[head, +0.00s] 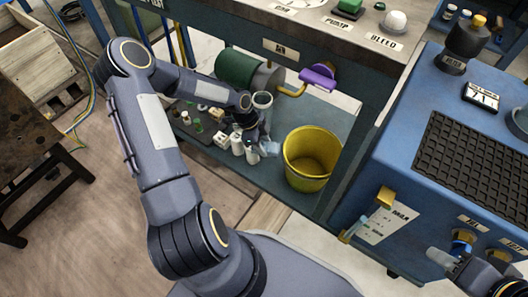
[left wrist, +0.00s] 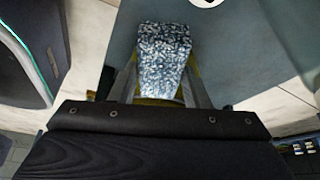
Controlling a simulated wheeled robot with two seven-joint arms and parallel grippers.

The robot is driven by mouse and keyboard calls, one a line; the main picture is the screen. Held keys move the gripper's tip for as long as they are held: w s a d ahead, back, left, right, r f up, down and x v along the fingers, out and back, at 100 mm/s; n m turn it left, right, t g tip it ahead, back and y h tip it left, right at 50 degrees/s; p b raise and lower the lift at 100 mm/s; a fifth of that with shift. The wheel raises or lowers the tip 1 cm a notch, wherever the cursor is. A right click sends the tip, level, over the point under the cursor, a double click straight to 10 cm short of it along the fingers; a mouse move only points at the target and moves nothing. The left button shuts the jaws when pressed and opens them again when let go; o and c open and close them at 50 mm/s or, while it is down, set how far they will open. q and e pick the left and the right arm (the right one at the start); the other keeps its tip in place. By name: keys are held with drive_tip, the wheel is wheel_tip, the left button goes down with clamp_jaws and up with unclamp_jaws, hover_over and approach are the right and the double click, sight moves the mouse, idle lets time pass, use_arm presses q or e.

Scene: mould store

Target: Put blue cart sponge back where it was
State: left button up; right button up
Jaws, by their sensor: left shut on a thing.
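The blue cart sponge (left wrist: 165,60) is a speckled blue-and-white block in the left wrist view. My left gripper (left wrist: 160,85) is shut on it, with a finger along each side. In the head view my left gripper (head: 262,140) reaches over the lower shelf (head: 265,176), beside small white bottles and left of the yellow bucket. A small pale blue patch (head: 269,149) at its tip seems to be the sponge, but most of it is hidden. My right gripper (head: 462,268) is at the lower right by the blue machine; its fingers are not clear.
The yellow bucket (head: 312,158) stands on the shelf. White bottles (head: 244,143) and a green cylinder (head: 240,70) crowd the shelf's left and back. A purple-handled lever (head: 317,78) sticks out above. The blue machine (head: 385,150) bounds the right. Shelf in front of the bottles is bare.

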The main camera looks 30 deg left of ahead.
use_arm(q)
wheel_tip(320, 180, down, 4)
drive_tip(key=shift+r+b, duration=0.1)
drive_tip(key=shift+b, duration=0.55)
drive_tip(key=shift+f+b, duration=0.4)
drive_tip(key=shift+f, duration=0.2)
drive_tip(key=o, duration=1)
drive_tip(key=shift+o, duration=0.2)
drive_tip(key=shift+r, duration=0.1)
